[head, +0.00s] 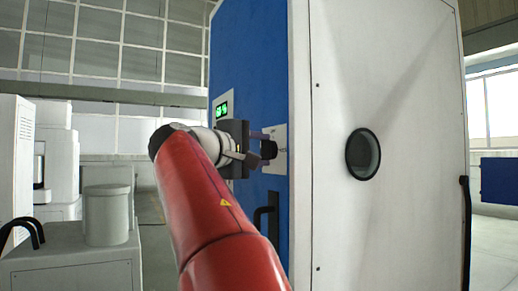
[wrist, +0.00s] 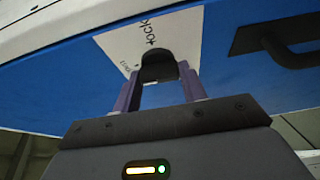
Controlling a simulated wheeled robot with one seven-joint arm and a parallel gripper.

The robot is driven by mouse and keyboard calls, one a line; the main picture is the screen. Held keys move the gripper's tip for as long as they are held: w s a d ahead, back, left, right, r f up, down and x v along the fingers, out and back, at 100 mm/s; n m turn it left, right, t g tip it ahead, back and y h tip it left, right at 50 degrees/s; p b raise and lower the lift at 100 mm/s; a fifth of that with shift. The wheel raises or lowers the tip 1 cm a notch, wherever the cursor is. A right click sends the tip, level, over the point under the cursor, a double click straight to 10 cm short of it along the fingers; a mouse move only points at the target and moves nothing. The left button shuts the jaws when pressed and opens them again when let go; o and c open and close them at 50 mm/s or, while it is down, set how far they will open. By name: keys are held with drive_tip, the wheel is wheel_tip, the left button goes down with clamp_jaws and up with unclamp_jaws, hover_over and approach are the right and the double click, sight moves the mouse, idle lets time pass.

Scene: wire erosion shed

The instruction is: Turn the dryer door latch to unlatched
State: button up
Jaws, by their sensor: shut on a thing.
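The dryer is a tall cabinet with a blue face (head: 245,60) and a white side. Its door latch is a small black knob (head: 269,149) on a pale plate (head: 279,158) at the blue face's right part. In the wrist view the black latch knob (wrist: 158,66) sits between the two purple fingers, in front of the white plate (wrist: 180,33) with partly readable lettering. My gripper (head: 266,147) reaches it from the left and is shut on the knob; it also shows in the wrist view (wrist: 158,84). The knob's turned angle is hard to tell.
A black door handle (head: 266,222) is below the latch; it also shows in the wrist view (wrist: 285,45). A green-lit display (head: 222,110) is above left. The white side has a round window (head: 363,154). A grey canister (head: 108,215) stands on a cabinet at left.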

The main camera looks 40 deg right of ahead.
idle(0.4)
drive_tip(key=o, duration=1)
drive_tip(key=a, duration=0.5)
drive_tip(key=s+a+b, duration=0.1)
drive_tip(key=a, duration=0.1)
drive_tip(key=shift+s+a, duration=0.1)
drive_tip(key=shift+a, duration=0.25)
